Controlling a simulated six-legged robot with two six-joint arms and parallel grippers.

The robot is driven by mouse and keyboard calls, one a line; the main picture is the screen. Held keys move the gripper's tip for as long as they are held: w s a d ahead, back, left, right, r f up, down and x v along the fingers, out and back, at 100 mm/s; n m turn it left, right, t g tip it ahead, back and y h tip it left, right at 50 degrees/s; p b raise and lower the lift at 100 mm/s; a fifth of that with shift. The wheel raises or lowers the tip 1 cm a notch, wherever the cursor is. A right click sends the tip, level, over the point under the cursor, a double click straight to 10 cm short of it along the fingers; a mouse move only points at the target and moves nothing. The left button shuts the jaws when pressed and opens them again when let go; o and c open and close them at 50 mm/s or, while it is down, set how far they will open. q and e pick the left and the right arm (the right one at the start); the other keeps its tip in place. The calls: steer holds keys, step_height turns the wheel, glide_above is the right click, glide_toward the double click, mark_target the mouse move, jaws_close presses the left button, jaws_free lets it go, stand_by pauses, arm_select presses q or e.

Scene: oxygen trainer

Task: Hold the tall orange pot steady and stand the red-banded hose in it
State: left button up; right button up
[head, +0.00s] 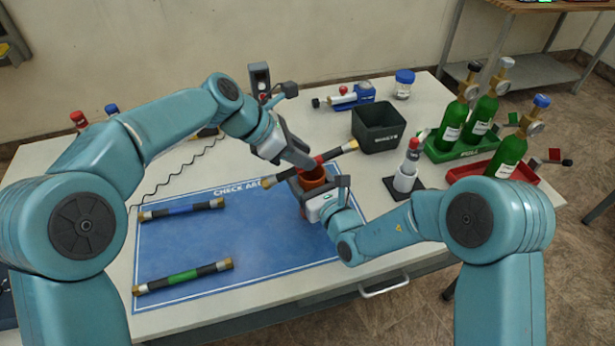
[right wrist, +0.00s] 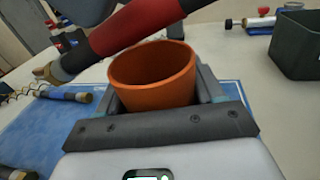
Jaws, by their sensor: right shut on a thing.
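The tall orange pot (head: 313,180) stands on the blue mat's right part; its open mouth shows in the right wrist view (right wrist: 152,75). My right gripper (head: 325,190) is shut on the pot, with a finger on each side in the right wrist view (right wrist: 160,97). The red-banded hose (head: 335,153) is black with brass ends and lies slanted, close to level, over the pot's rim area. Its red band shows in the right wrist view (right wrist: 125,28). My left gripper (head: 303,160) is shut on the hose near its middle, partly hiding it. The hose is outside the pot.
A blue-banded hose (head: 180,210) and a green-banded hose (head: 183,276) lie on the blue mat (head: 240,255). A dark bin (head: 380,128), a white cylinder with a red top (head: 405,172) and green bottles (head: 483,118) stand to the right.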

arm_select(q)
steer(key=shift+o, duration=0.7)
steer(key=v, duration=1.2)
